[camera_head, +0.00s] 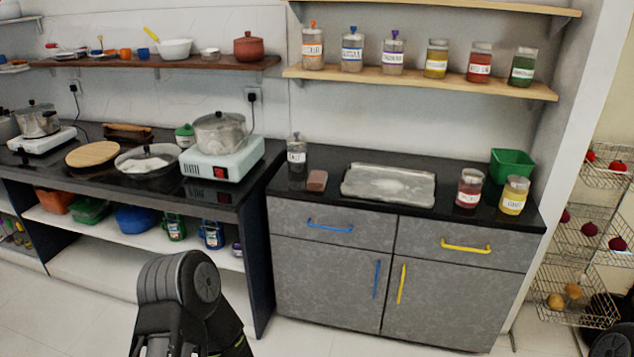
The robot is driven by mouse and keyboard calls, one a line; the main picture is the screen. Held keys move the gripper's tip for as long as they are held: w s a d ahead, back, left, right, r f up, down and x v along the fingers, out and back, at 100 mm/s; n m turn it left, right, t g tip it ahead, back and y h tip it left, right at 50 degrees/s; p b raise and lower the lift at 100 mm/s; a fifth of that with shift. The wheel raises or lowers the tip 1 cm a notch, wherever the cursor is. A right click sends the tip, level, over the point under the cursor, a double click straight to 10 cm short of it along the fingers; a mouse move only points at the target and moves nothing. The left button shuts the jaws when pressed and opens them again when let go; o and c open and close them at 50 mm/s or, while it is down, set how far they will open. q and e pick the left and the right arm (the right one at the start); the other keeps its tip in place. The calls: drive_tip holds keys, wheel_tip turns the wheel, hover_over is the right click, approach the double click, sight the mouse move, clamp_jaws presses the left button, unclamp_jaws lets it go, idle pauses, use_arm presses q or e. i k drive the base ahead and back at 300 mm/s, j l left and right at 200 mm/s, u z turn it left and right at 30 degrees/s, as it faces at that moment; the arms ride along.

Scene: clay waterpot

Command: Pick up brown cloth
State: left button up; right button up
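A small folded brown piece (317,180), which may be the brown cloth, lies on the black countertop to the left of the metal sink tray. It looks flat and compact; its material is too small to tell. Another brown item (128,132) lies at the back of the left counter, behind the round wooden board; I cannot tell whether it is cloth. A dark part of my arm shows at the bottom left of the head view, in front of the left counter. No fingertips of either gripper show.
A metal sink tray (388,186) is right of the small brown piece, and a labelled jar (296,153) stands behind it. A pot (219,132) sits on a white stove (222,164) to the left. Jars and a green basket (512,163) stand at right.

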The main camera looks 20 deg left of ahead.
sight(317, 180)
drive_tip(key=i+j+z, duration=0.3)
drive_tip(key=i+j, duration=0.4)
drive_tip(key=i, duration=0.15)
drive_tip(key=i+j+z, duration=0.35)
drive_tip(key=i+j, duration=0.4)
drive_tip(key=j, duration=0.1)
